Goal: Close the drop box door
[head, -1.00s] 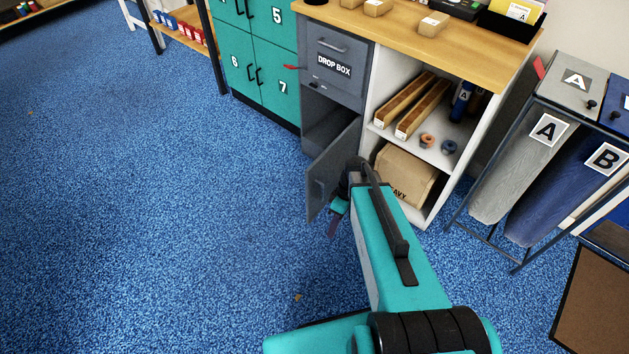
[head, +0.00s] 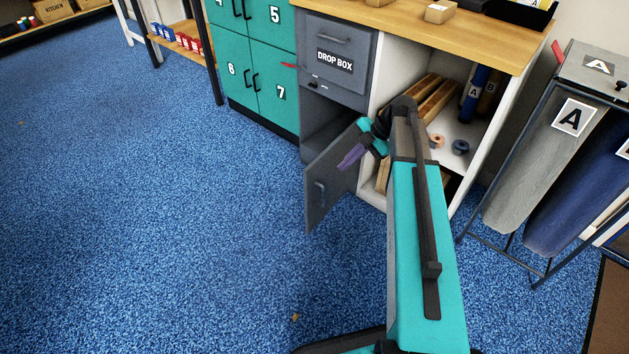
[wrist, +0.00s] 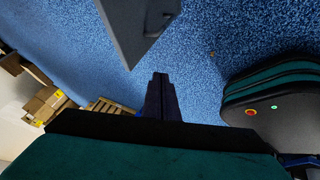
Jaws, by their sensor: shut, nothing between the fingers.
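The grey drop box (head: 335,62) stands at the left end of the counter, with its labelled drawer front shut. Its lower door (head: 330,180) is swung wide open toward the floor, with a handle on its outer face. The dark compartment behind it shows partly. In the wrist view the shut fingers (wrist: 160,82) point toward the blue floor, just below a corner of the grey door panel (wrist: 140,22).
Teal lockers (head: 258,60) stand left of the drop box. An open white shelf unit (head: 395,70) with wooden trays and tape rolls is on the right, partly behind my arm. Blue floor is clear at left.

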